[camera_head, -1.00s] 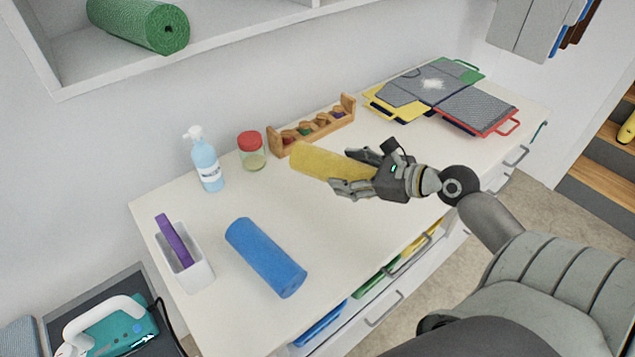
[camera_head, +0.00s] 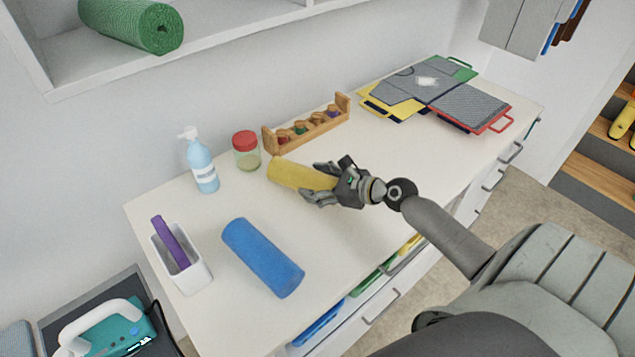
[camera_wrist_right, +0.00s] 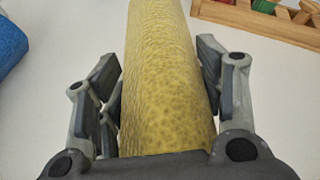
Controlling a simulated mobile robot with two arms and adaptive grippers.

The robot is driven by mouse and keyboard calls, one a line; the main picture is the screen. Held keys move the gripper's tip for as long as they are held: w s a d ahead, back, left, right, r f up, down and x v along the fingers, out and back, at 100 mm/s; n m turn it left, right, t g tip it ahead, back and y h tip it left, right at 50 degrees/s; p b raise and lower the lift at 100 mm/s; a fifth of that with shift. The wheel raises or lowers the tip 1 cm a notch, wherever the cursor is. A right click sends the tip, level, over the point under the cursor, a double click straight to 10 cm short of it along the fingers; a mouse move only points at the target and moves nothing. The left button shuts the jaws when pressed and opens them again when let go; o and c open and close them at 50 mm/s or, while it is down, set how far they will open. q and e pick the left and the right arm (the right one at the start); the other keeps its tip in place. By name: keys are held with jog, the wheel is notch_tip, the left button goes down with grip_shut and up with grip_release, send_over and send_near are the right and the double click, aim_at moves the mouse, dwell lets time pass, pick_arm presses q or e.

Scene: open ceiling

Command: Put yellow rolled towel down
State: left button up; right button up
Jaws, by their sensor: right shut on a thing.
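The yellow rolled towel (camera_head: 296,173) is in my right gripper (camera_head: 322,184), over the middle of the white counter (camera_head: 330,240). In the right wrist view the towel (camera_wrist_right: 165,75) runs away from the palm, between the fingers of the right gripper (camera_wrist_right: 160,90), which are closed along its two sides. Its far end points left, toward the jar. It is at or just above the counter top; I cannot tell whether it touches. My left gripper is not in view.
A blue roll (camera_head: 262,257) lies front left of the towel. A red-lidded jar (camera_head: 246,152), a blue pump bottle (camera_head: 202,165) and a wooden rack (camera_head: 308,128) stand behind.

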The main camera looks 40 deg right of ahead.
jog(key=o, duration=1.3)
jog(key=shift+c, duration=0.2)
